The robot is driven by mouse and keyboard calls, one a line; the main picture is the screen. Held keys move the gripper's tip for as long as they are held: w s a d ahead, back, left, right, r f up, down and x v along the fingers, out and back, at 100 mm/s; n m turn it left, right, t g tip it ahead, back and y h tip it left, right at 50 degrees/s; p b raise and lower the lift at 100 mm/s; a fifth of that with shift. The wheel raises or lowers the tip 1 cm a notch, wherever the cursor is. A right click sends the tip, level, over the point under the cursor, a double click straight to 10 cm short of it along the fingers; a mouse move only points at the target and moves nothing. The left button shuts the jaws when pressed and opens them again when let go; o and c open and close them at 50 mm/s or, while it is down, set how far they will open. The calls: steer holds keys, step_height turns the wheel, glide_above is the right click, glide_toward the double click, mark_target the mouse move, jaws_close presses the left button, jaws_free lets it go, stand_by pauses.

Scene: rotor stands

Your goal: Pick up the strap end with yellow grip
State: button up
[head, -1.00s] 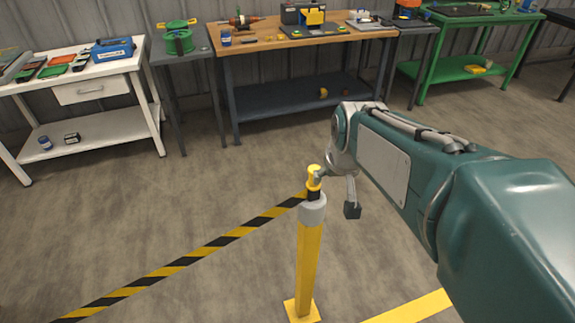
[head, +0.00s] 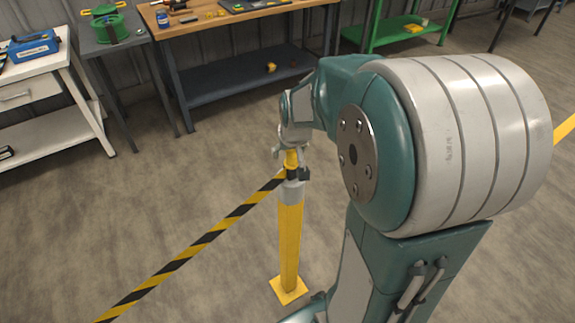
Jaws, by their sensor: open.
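The strap end with yellow grip (head: 291,158) sits at the top of a yellow post (head: 289,240) with a grey collar. A black-and-yellow striped strap (head: 205,241) runs from it down to the lower left. My gripper (head: 291,163) is open at the post top, with its fingers close around or beside the yellow grip. One dark fingertip shows just right of the grip. My arm hides part of the gripper, and I cannot tell whether the fingers touch the grip.
A wooden workbench (head: 225,22) with tools stands behind the post. A white bench (head: 35,75) and a small grey table (head: 104,50) are at the left. A green bench (head: 400,35) is at the back right. The floor around the post is mostly clear.

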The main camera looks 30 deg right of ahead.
mark_target(291, 156)
steer(key=f, duration=0.2)
steer(key=w+d+f, duration=0.1)
steer(key=shift+d+f, duration=0.1)
steer(key=shift+d, duration=0.3)
steer(key=shift+a, duration=0.6)
jaws_close()
steer(key=shift+d, duration=0.3)
steer(key=shift+d+r, duration=0.1)
steer(key=shift+r, duration=0.15)
steer(key=r, duration=0.3)
steer(key=shift+s+r, duration=0.1)
steer(key=shift+s, duration=0.1)
steer(key=s+r, duration=0.9)
steer(key=s, duration=0.4)
steer(key=shift+s+r, duration=0.15)
steer(key=shift+s, duration=0.25)
